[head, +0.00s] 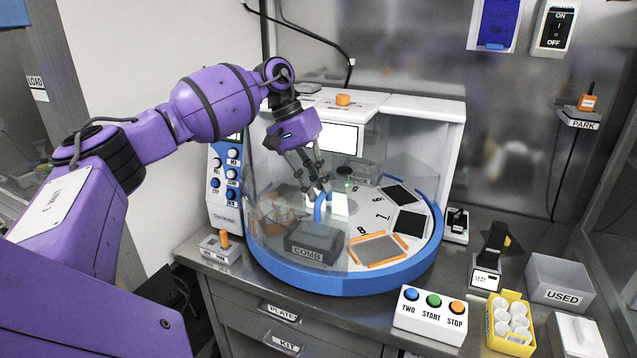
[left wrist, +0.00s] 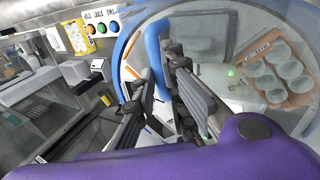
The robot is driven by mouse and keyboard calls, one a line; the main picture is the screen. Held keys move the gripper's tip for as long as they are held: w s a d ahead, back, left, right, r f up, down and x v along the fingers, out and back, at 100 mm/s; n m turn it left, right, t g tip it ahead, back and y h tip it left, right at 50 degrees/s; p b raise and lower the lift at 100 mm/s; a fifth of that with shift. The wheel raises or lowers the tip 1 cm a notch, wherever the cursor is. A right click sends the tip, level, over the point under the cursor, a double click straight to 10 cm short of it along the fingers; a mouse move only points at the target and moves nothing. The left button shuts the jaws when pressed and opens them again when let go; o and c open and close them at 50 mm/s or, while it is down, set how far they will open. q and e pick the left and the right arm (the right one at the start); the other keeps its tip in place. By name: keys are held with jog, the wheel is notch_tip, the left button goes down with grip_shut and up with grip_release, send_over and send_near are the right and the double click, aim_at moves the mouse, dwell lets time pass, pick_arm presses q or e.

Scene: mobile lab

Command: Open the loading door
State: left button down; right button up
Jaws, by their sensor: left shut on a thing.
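The machine has a clear curved loading door (head: 274,222) at its front, above a round blue base rim (head: 345,284). A blue upright handle (head: 319,212) stands on the door's clear front; it also shows as a blue arc in the left wrist view (left wrist: 154,45). My left gripper (head: 322,192) reaches in from the left, fingers pointing down, and is shut on the handle. In the left wrist view the fingers (left wrist: 160,72) lie on either side of it. How far the door stands open is hard to tell through the clear cover. My right gripper is not in view.
Inside are a numbered white turntable (head: 372,216) and a grey COMB box (head: 313,244). In front stand a button box (head: 430,312), a yellow rack of white tubs (head: 511,322) and a USED bin (head: 558,282). An orange-knobbed box (head: 222,246) sits left of the base.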

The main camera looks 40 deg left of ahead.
pick_arm(q)
jog(key=shift+d, duration=0.1)
jog(key=c, duration=1.8)
grip_release()
jog(key=shift+w, duration=0.15)
jog(key=v, duration=1.2)
jog(key=shift+f, duration=0.15)
